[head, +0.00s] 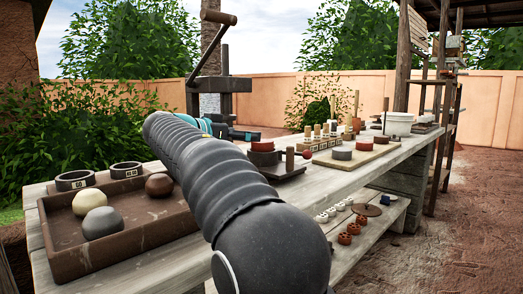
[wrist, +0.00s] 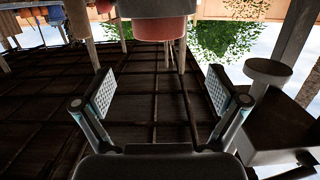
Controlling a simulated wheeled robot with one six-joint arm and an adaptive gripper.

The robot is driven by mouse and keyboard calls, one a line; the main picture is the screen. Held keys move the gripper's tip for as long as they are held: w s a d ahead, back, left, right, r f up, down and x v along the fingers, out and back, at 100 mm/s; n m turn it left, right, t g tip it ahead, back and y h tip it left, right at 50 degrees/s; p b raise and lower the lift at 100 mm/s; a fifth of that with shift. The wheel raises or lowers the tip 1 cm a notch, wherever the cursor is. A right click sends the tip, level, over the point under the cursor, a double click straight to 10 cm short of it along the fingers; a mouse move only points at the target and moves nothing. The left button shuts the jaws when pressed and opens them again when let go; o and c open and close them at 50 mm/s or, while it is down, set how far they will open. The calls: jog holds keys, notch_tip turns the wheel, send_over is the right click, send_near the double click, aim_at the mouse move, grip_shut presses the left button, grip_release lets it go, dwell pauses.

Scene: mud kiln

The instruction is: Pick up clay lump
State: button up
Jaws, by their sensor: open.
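Three rounded lumps that look like clay sit in a brown tray (head: 130,240) at the left of the bench in the head view: a cream one (head: 88,200), a grey one (head: 102,223) and a reddish-brown one (head: 158,185). The frames do not show which is the named clay lump. My gripper (wrist: 160,92) is open with nothing between its fingers in the wrist view. In the head view my arm hides most of it, beyond the tray to the right. No lump shows in the wrist view.
Two dark rings (head: 75,180) lie at the tray's back edge. A press with a crank (head: 218,85) stands behind my arm. Stacked discs (head: 263,155) and stamps crowd the bench to the right. A reddish round object (wrist: 158,30) shows at the wrist view's top.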

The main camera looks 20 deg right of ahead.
aim_at(262, 141)
jog(key=shift+f, duration=0.9)
jog(key=shift+d+f, duration=0.15)
jog(key=shift+d, duration=0.05)
jog(key=shift+x, duration=3.6)
jog(key=c, duration=1.6)
